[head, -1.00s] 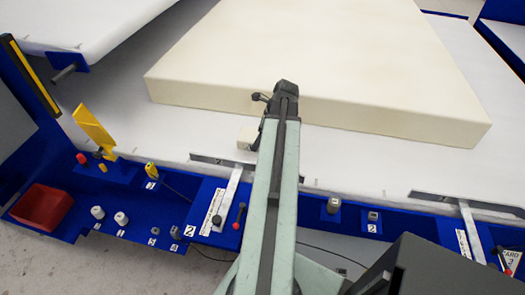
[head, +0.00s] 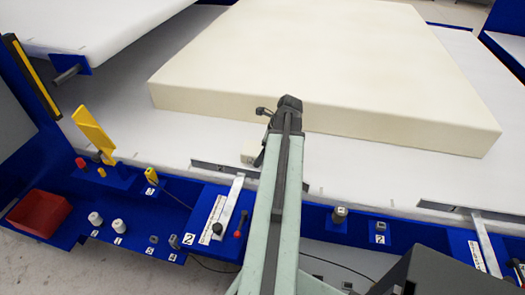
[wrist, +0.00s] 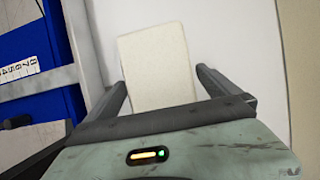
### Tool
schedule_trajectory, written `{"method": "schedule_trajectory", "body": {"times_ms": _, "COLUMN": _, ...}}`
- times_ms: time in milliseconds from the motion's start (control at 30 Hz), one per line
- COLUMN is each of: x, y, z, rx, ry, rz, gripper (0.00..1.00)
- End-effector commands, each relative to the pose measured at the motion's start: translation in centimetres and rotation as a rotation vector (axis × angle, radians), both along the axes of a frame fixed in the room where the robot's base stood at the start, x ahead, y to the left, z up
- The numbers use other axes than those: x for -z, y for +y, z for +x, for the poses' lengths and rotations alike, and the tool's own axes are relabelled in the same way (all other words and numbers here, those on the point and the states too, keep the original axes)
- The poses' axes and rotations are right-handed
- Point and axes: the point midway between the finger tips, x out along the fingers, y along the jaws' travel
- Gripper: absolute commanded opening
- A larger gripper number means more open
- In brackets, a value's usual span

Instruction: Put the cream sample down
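The cream sample (head: 249,151) is a small pale block. In the head view it shows at the lower left of my gripper (head: 261,153), low over or on the white bench surface, partly hidden by my arm. In the wrist view the sample (wrist: 158,65) lies between the two fingers of my gripper (wrist: 162,77). A thin gap shows at the right finger; the left finger is close to the block's edge. Whether the block rests on the surface is hard to tell.
A large cream foam slab (head: 330,60) lies behind my gripper. A metal strip (head: 225,168) and a ruler (head: 215,215) are at the bench's front left. A blue ledge carries a yellow flag-like part (head: 94,132), white cylinders (head: 95,218) and a red bin (head: 38,213).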

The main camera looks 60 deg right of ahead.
Motion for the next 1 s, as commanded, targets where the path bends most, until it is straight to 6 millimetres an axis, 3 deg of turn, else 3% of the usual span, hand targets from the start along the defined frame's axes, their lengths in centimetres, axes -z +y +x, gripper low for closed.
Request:
{"method": "schedule_trajectory", "body": {"times_ms": 267, "x": -1.4, "y": -0.1, "z": -0.3, "rx": 0.001, "ry": 0.0, "rz": 0.0, "gripper": 1.0}}
{"method": "schedule_trajectory", "body": {"times_ms": 733, "x": -10.8, "y": -1.2, "z": -3.8, "rx": 0.002, "ry": 0.0, "rz": 0.0, "gripper": 1.0}}
{"method": "schedule_trajectory", "body": {"times_ms": 1000, "x": -11.5, "y": -1.4, "z": -4.5, "rx": 0.002, "ry": 0.0, "rz": 0.001, "gripper": 1.0}}
